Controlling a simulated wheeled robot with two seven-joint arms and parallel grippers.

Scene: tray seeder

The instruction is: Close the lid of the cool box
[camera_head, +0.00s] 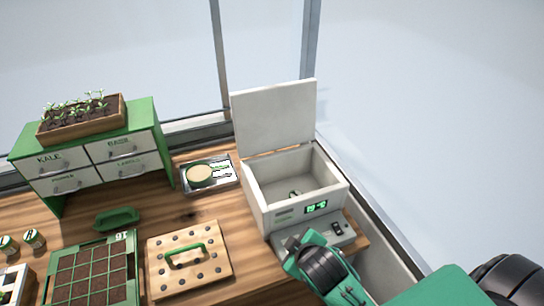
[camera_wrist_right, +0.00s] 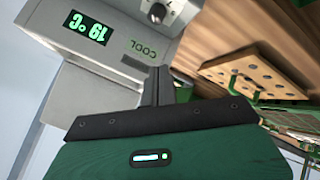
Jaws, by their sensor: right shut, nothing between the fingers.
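The white cool box (camera_head: 265,217) stands at the back right of the bench, with a lit green display on its front. Its lid (camera_head: 275,117) is open and stands roughly upright at the back edge. A small dark green item lies inside the box. My right gripper (camera_head: 290,241) is in front of the box, low by its front panel, shut and empty. In the right wrist view the shut fingers (camera_wrist_right: 158,76) point towards the cool box front (camera_wrist_right: 105,45), which shows 19 °C and COOL upside down. Whether they touch is unclear. My left gripper is not in view.
A wooden board with holes and a green handle (camera_head: 160,285) lies left of the box. A metal tray (camera_head: 231,185) with a round dish is behind it. A drawer cabinet (camera_head: 140,115), seedling tray (camera_head: 95,238) and green handled tool (camera_head: 117,219) are further left. Air above the box is clear.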

